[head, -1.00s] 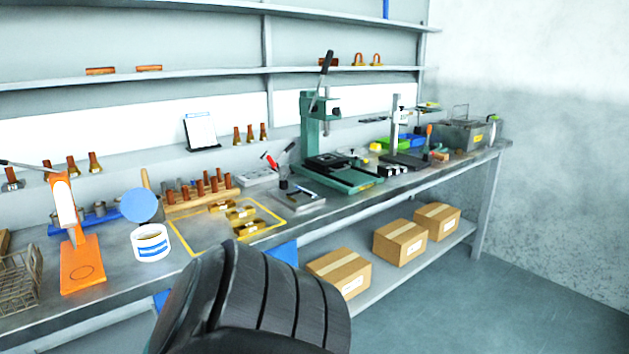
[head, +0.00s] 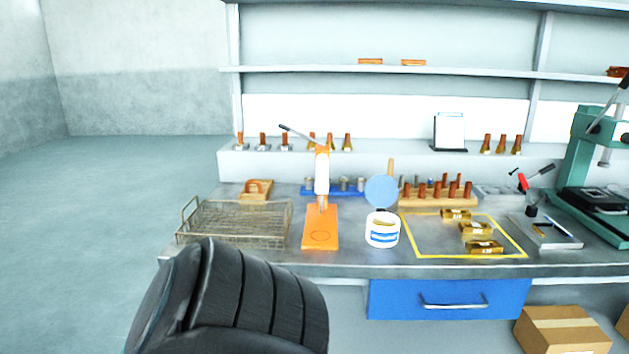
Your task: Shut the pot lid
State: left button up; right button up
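The pot (head: 382,231) is a small white tub with blue bands, standing on the bench right of the orange press. Its round blue lid (head: 381,191) is raised upright at the back of the rim, so the pot is open. Something yellowish shows inside the pot. A large black ribbed part of my own arm fills the lower left of the head view. Neither gripper's fingers are in view.
The orange press (head: 320,225) stands just left of the pot, with a wire basket (head: 235,222) further left. A yellow-outlined area (head: 430,247) with brass parts lies right of the pot. A wooden rack (head: 437,201) stands behind. A blue drawer (head: 447,300) is below the bench.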

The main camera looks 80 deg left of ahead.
aim_at(381, 191)
jog(key=u, duration=1.5)
